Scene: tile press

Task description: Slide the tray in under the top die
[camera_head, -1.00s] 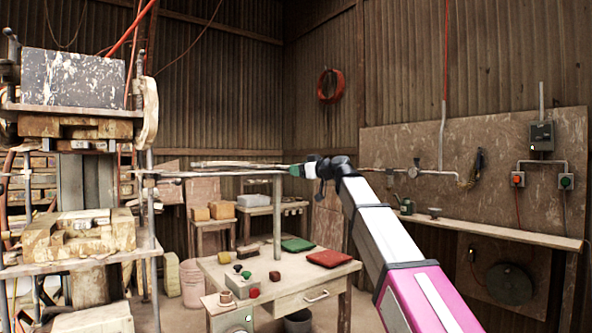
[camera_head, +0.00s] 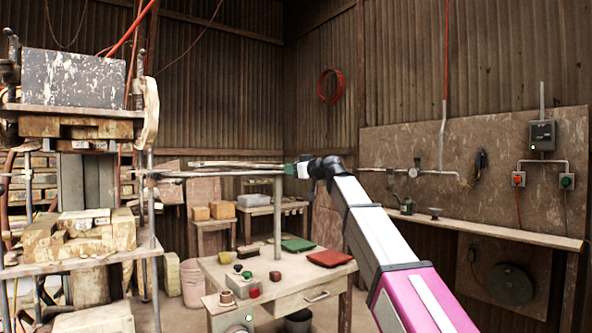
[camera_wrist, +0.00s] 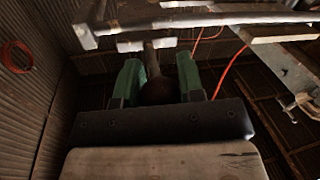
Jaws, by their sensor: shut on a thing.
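The tray (camera_head: 238,164) is a thin, pale, flat piece seen nearly edge-on, lying along the rails to the right of the press. The top die (camera_head: 72,127) is a brown block under the press's upper plate at the left. The tray is to the right of and lower than it, with a gap between them in the picture. My gripper (camera_head: 302,169) is at the tray's right end. In the wrist view its green fingers (camera_wrist: 157,83) are shut on a dark rounded handle (camera_wrist: 156,92) with a short stem leading to a pale crossbar.
The rails (camera_head: 215,174) run out from the press frame to a thin post (camera_head: 278,222). The bottom die (camera_head: 85,235) sits below the top die, with an open space between. A workbench (camera_head: 290,272) with coloured knobs and red and green pads stands under the rails.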

